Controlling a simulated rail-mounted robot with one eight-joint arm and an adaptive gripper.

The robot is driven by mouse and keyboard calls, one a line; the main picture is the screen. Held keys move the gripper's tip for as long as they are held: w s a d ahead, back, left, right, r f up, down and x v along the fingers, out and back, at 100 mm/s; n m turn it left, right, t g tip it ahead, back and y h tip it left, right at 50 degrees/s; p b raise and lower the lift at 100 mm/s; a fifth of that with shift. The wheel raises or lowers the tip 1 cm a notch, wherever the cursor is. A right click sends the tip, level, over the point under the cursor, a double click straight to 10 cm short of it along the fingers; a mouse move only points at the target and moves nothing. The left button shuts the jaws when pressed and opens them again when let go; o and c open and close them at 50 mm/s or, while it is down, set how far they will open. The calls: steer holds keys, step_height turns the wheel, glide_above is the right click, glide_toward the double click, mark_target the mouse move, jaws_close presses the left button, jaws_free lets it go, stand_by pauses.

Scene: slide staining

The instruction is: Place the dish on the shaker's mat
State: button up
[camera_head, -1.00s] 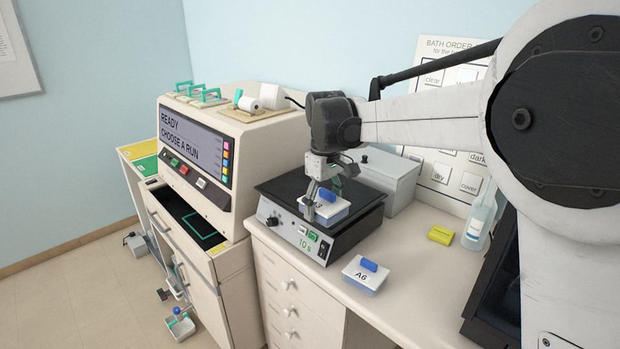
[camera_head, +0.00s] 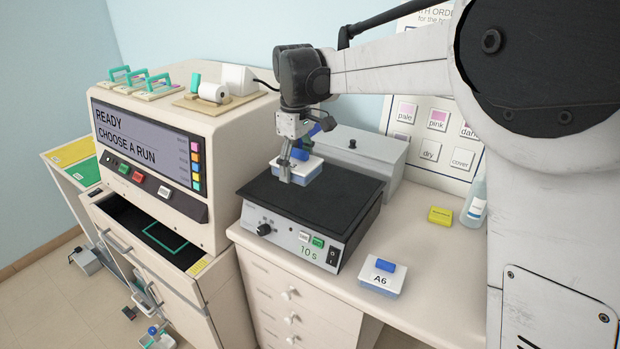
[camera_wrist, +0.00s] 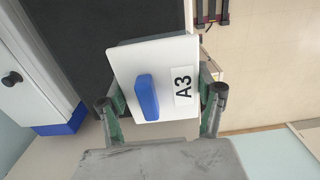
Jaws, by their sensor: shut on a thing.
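The dish (camera_head: 308,170) has a pale blue base and a white lid with a blue handle. In the wrist view its lid (camera_wrist: 180,50) reads A3. My gripper (camera_head: 300,166) is shut on this dish, with a green-grey finger at each side of it in the wrist view (camera_wrist: 162,108). The shaker's black mat (camera_head: 325,205) lies below, and the dish appears over its back left part in the head view. In the wrist view the dish overlaps the edge of the mat (camera_wrist: 85,35). I cannot tell whether the dish touches the mat.
A second dish labelled A6 (camera_head: 383,278) stands on the counter right of the shaker (camera_head: 290,240). A grey box (camera_head: 360,155) stands behind the shaker. The staining machine (camera_head: 150,160) is at left. A yellow block (camera_head: 440,216) and a bottle (camera_head: 474,205) are at right.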

glide_above(312, 186)
step_height(312, 186, down, 5)
steer(key=shift+f+p, duration=0.1)
steer(key=shift+p, duration=0.3)
steer(key=shift+f, duration=1.9)
steer(key=shift+f, duration=0.1)
steer(key=shift+f, duration=0.15)
steer(key=o, duration=1.3)
